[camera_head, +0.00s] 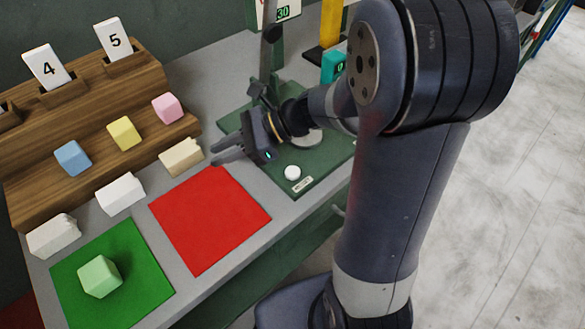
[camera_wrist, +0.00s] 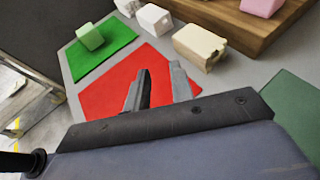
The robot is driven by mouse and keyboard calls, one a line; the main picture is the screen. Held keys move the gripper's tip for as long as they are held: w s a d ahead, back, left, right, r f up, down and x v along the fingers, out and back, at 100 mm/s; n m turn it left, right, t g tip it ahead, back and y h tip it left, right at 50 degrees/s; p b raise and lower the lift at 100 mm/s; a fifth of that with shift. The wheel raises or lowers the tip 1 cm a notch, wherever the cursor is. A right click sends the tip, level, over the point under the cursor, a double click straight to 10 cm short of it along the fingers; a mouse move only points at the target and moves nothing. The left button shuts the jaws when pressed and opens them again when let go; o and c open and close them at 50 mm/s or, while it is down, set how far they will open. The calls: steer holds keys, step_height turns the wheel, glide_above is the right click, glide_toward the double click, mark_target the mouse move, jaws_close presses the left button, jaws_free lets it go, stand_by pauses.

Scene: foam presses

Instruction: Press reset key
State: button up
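The reset key is a round white button (camera_head: 292,173) on the dark green press base (camera_head: 318,178), with a small label (camera_head: 302,185) in front of it. My gripper (camera_head: 213,153) is to the left of the button, above the table near the back of the red mat (camera_head: 210,218). Its fingers point left, away from the button. In the wrist view my gripper (camera_wrist: 160,67) has its two fingers apart with nothing between them. The button is not visible in the wrist view; a corner of the green base (camera_wrist: 296,112) shows at right.
A green mat (camera_head: 140,308) holds a light green block (camera_head: 99,276). Several white and cream blocks stand along the wooden rack (camera_head: 60,195), which carries blue, yellow and pink blocks. The press column (camera_head: 268,58) rises behind my gripper. A teal box (camera_head: 333,66) stands behind.

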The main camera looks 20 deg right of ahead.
jaws_close()
stand_by(1.0)
